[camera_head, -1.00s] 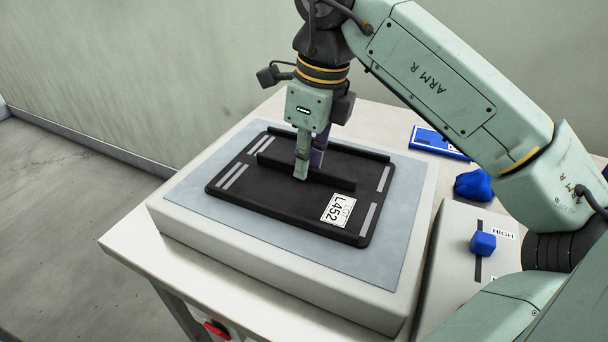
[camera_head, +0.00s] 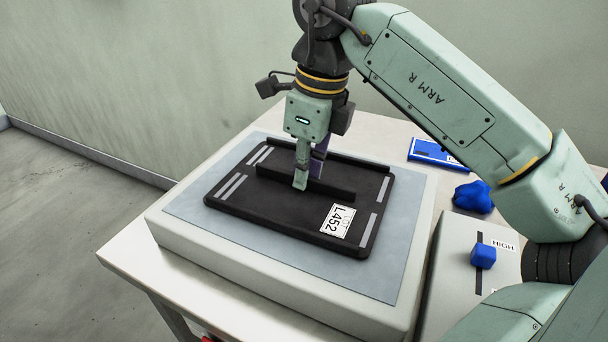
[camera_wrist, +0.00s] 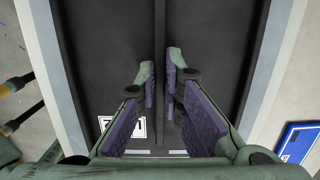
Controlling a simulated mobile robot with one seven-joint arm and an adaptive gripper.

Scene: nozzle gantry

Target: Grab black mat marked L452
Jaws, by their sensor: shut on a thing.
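The black mat (camera_head: 270,211) lies on the grey-blue top of a pale raised block. It has a white label reading LOT L452 (camera_head: 338,220), pale stripes near its ends and raised ribs along it. My gripper (camera_head: 304,181) is over the mat and shut on its middle rib (camera_head: 332,190). In the wrist view my gripper's (camera_wrist: 161,78) purple-padded fingers stand on either side of the rib of the black mat (camera_wrist: 110,60). I see no clear gap under the mat. The far finger is partly hidden in the head view.
The pale block (camera_head: 265,277) stands on a light table (camera_head: 128,252). At the right are a blue flat case (camera_head: 430,152), a blue lump (camera_head: 473,196) and a blue knob (camera_head: 483,257) on a panel marked HIGH. A wall is behind.

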